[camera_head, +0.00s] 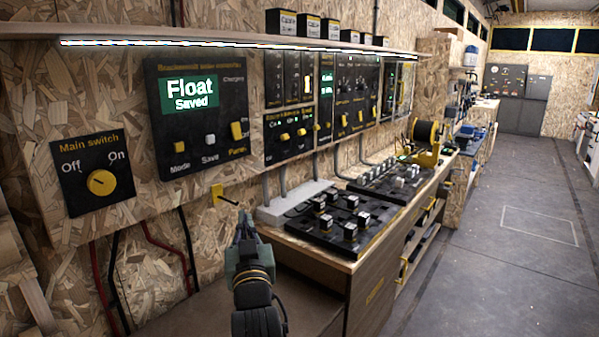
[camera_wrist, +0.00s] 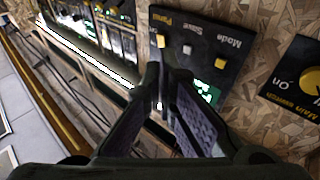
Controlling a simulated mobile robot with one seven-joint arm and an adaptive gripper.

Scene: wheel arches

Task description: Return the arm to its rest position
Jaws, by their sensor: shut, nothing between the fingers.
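My gripper (camera_head: 245,222) is in the lower middle of the head view, in front of the panel wall and left of the bench, below the black panel. In the wrist view my gripper (camera_wrist: 163,85) has its dark fingers together at the tips, with nothing between them. The black panel (camera_head: 215,105) has a screen reading "Float Saved" and Mode, Save and Panel controls. It shows upside down in the wrist view (camera_wrist: 200,45), beyond the fingertips; I cannot tell the distance.
The main switch (camera_head: 101,182) is on the wall at left. A wooden bench (camera_head: 340,265) carries button boards (camera_head: 340,222) and a yellow-framed spool (camera_head: 425,140). A shelf (camera_head: 200,35) runs above the panels. Open grey floor (camera_head: 500,260) lies at right.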

